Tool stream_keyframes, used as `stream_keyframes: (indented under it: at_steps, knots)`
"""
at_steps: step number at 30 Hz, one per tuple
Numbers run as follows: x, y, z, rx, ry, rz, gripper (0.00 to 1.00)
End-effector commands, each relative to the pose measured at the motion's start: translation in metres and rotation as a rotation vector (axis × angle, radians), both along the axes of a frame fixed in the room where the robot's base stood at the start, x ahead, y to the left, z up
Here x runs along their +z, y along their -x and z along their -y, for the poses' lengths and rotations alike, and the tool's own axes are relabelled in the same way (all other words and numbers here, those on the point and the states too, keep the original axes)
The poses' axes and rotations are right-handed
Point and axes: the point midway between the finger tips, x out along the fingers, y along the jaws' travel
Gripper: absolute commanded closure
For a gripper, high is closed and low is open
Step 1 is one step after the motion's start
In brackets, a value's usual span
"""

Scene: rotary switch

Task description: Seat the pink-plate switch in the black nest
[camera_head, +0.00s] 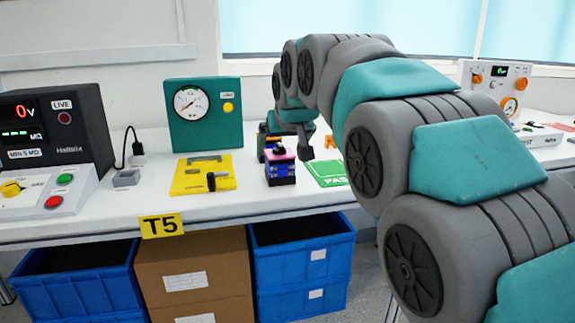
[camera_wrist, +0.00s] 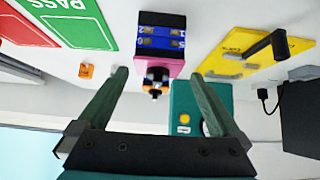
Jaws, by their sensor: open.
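The pink-plate switch (camera_head: 281,172) stands upright on the bench, with a dark and blue body below its pink plate and a dark knob on top. In the wrist view the switch (camera_wrist: 163,45) shows its marked blue-and-black side, pink plate and knob. My gripper (camera_wrist: 160,76) is open, its two green fingers apart on either side of the switch's knob end; contact cannot be told. In the head view my gripper (camera_head: 285,141) is just behind the switch. A yellow fixture (camera_head: 190,184) with a black-handled clamp lies left of it. I cannot clearly make out the black nest.
A teal gauge box (camera_head: 205,135) stands behind the yellow fixture. A black meter (camera_head: 75,140) stands at left, near a small grey block (camera_head: 127,178). A green PASS mat (camera_head: 328,173) lies right of the switch. Blue bins (camera_head: 300,230) are below the bench.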

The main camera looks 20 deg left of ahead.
Motion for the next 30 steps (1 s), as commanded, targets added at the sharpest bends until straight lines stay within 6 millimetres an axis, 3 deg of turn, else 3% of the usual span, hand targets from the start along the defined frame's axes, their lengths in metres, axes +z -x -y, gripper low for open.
stream_keyframes:
  at_steps: [13,21,30]
  knots:
    - [-0.042,-0.027,-0.014,0.0,0.004,-0.006,0.0]
    - [-0.044,-0.03,-0.015,-0.001,0.002,-0.002,0.01]
    - [-0.044,-0.03,-0.015,-0.001,0.002,-0.002,0.35]
